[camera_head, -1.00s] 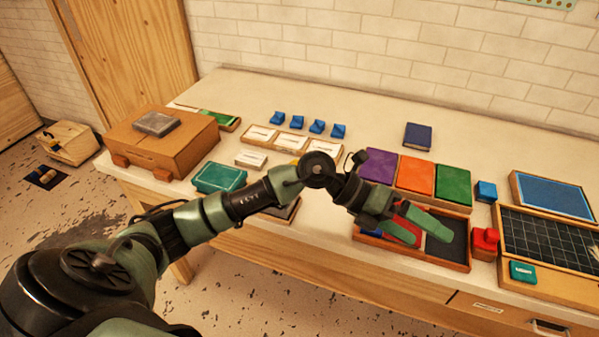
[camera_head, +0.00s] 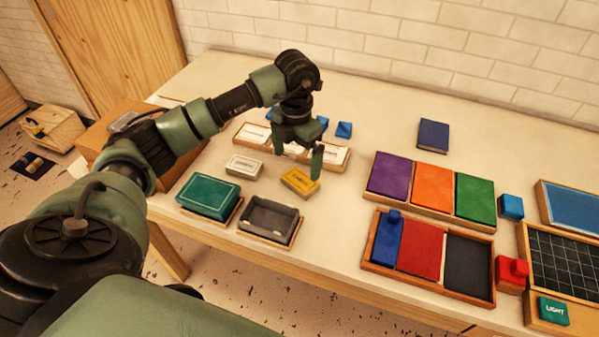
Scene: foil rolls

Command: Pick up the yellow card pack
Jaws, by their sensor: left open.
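The yellow card pack (camera_head: 300,181) lies flat on the white table, left of the middle of the view. It is a small box with a pale label on top. My left gripper (camera_head: 298,164) points down just above and behind it, with its fingers apart and nothing between them. One finger overlaps the right end of the pack in the picture. I cannot tell whether that finger touches it. My right gripper is not in view.
A white pack (camera_head: 244,167) lies to the left, and a grey tray (camera_head: 269,220) and a teal box (camera_head: 208,195) lie in front. A tray of white packs (camera_head: 335,157) is behind. Trays of coloured panels (camera_head: 432,196) fill the right. The table between is clear.

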